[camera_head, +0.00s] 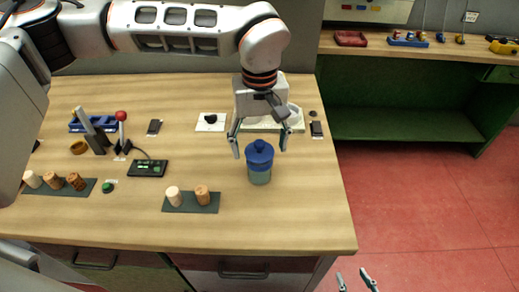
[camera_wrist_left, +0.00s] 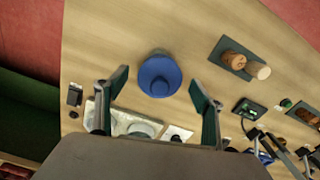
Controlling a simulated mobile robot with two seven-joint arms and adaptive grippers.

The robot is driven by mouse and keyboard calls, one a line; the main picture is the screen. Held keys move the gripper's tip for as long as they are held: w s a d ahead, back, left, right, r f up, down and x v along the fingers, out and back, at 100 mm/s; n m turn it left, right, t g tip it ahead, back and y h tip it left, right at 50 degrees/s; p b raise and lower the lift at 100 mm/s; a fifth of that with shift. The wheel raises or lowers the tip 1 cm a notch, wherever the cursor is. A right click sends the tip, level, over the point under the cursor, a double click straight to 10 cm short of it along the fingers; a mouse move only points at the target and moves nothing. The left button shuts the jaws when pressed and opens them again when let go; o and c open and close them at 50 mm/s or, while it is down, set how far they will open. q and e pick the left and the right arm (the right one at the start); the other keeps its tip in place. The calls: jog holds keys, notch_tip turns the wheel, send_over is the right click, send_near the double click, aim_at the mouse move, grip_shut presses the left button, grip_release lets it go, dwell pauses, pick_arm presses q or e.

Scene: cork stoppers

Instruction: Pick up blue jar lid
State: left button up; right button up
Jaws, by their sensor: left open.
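The blue jar lid (camera_head: 259,152) sits on a clear jar (camera_head: 260,175) near the right part of the table. It has a round knob on top. In the left wrist view the lid (camera_wrist_left: 159,76) shows from above, between the two finger tips. My left gripper (camera_head: 260,149) is open and empty over the jar, one finger on either side of the lid; neither finger clearly touches it. The left gripper (camera_wrist_left: 160,84) also shows open in the wrist view. My right gripper (camera_head: 355,279) shows only its spread finger tips at the bottom edge, off the table.
A dark mat (camera_head: 190,203) with two corks lies left of the jar. Another mat (camera_head: 82,188) with corks is at far left. A white tray (camera_head: 292,123) stands behind the jar, partly hidden by my gripper. The table front right of the mats is clear.

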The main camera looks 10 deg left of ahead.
pick_arm(q)
jog(key=c, duration=1)
jog(key=shift+r, duration=0.1)
